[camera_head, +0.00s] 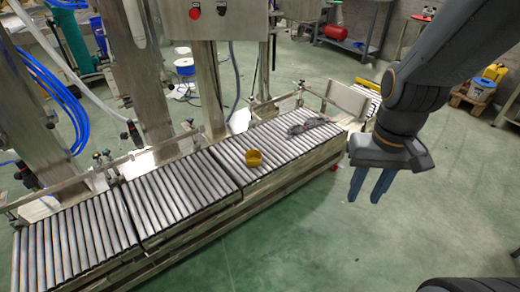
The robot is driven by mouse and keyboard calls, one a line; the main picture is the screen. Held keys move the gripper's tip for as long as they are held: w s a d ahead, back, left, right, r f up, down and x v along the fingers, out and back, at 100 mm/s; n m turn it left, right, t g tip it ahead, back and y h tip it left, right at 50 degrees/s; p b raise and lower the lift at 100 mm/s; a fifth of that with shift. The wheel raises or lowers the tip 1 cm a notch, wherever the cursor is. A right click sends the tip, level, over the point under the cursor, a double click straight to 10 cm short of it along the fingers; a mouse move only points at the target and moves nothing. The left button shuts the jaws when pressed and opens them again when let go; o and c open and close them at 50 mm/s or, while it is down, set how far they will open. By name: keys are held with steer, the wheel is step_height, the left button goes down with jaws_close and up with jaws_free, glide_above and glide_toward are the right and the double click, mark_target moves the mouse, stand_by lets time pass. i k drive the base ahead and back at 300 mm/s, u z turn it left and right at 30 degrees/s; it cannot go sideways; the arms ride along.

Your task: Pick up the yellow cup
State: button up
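The yellow cup (253,158) is small and stands on the roller conveyor (190,192), near the middle of the view. My gripper (369,190) hangs to the right of the cup, over the green floor beside the conveyor. Its two blue fingers point down with a gap between them, and nothing shows between them. The gripper is clear of the cup.
Grey, dark-marked objects (306,126) lie on the conveyor's far section. Steel posts and a machine panel (228,18) with a red button rise behind the conveyor. A low rail runs along its back. Open green floor (330,240) lies in front.

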mark_target(254, 158)
steer(key=u, duration=0.4)
steer(key=i, duration=1.2)
steer(key=u, duration=0.85)
steer(key=i, duration=0.35)
steer(key=u, duration=0.25)
